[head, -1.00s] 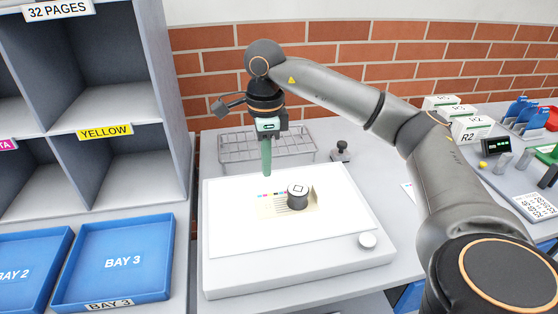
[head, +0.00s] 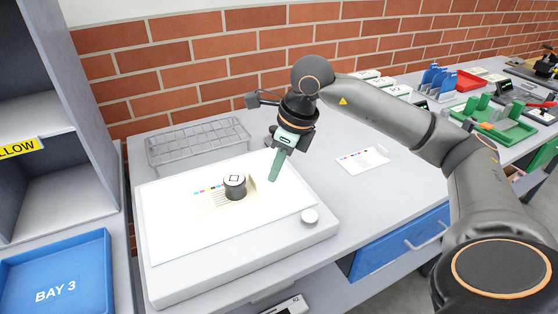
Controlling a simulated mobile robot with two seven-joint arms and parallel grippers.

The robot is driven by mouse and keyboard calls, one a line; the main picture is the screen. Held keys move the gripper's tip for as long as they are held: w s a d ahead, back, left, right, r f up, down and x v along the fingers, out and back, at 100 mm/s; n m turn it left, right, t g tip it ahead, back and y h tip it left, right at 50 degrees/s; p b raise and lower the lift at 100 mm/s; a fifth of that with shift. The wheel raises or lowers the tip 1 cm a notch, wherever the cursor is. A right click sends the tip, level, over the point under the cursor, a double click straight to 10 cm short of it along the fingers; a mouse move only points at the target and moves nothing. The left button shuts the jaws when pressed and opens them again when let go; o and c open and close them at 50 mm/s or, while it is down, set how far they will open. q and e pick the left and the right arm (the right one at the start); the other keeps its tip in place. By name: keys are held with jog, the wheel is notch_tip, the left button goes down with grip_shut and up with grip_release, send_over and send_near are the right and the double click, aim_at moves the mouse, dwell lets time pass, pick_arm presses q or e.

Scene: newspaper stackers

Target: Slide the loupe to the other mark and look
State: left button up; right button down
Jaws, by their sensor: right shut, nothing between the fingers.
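The loupe (head: 235,187), a small dark cylinder with a white square-marked top, stands upright on a cream printed card (head: 212,201). The card has a row of small colour patches (head: 208,189) and lies on the white sheet (head: 175,230) on the light box (head: 240,262). My right gripper (head: 274,178) is shut and empty. Its green fingers point down above the light box, to the right of the loupe and apart from it. I cannot tell which marks lie under the loupe. My left gripper is not in view.
A wire rack (head: 198,143) stands behind the light box. A printed card (head: 362,160) lies on the bench to the right. Blue tray BAY 3 (head: 55,285) and shelving are at left. Green trays (head: 490,122) are far right.

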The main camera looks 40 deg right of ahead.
aim_at(235, 186)
jog(key=x, duration=0.6)
jog(key=w, duration=0.1)
jog(key=w+a+p, duration=0.1)
jog(key=shift+w+a+r, duration=0.1)
jog(key=shift+w+a, duration=0.2)
jog(key=shift+w, duration=0.05)
jog(key=shift+w+a, duration=0.15)
jog(key=shift+w, duration=0.2)
jog(key=shift+w+a, duration=0.1)
jog(key=shift+w+a, duration=0.35)
jog(key=shift+w, duration=0.3)
jog(key=shift+s+d, duration=0.1)
